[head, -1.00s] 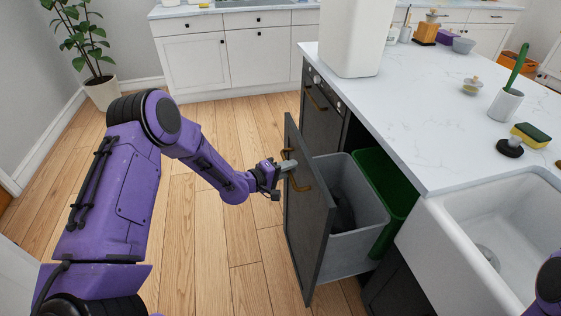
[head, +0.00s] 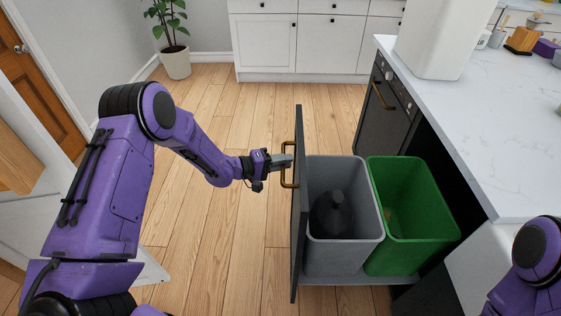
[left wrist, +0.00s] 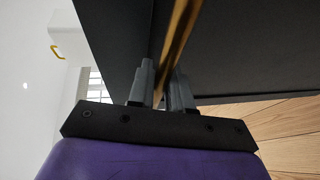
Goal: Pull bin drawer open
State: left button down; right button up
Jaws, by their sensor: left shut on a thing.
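The bin drawer stands pulled out from under the counter, its dark front panel (head: 300,205) seen nearly edge-on in the head view. A brass handle (head: 287,180) is on the panel's left face. Behind the panel stand a grey bin (head: 369,255) with a dark object (head: 333,214) in it and a green bin (head: 440,220). My left gripper (head: 286,161) is shut on the handle. In the left wrist view the brass bar (left wrist: 176,45) runs between the fingers (left wrist: 162,90). My right gripper is out of the picture; only part of my right arm shows.
The white counter (head: 500,140) is at the right, with a white container (head: 432,40) on it. White cabinets (head: 300,45) and a potted plant (head: 175,60) stand at the back. The wooden floor left of the drawer is clear.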

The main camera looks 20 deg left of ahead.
pick_arm(q)
jog(key=shift+s+f, duration=0.15)
jog(key=c, duration=1.1)
grip_release()
jog(key=shift+a, duration=0.1)
jog(key=b+v, duration=0.1)
jog(key=v, duration=0.9)
jog(key=shift+s+a, duration=0.2)
jog(key=shift+a, duration=0.05)
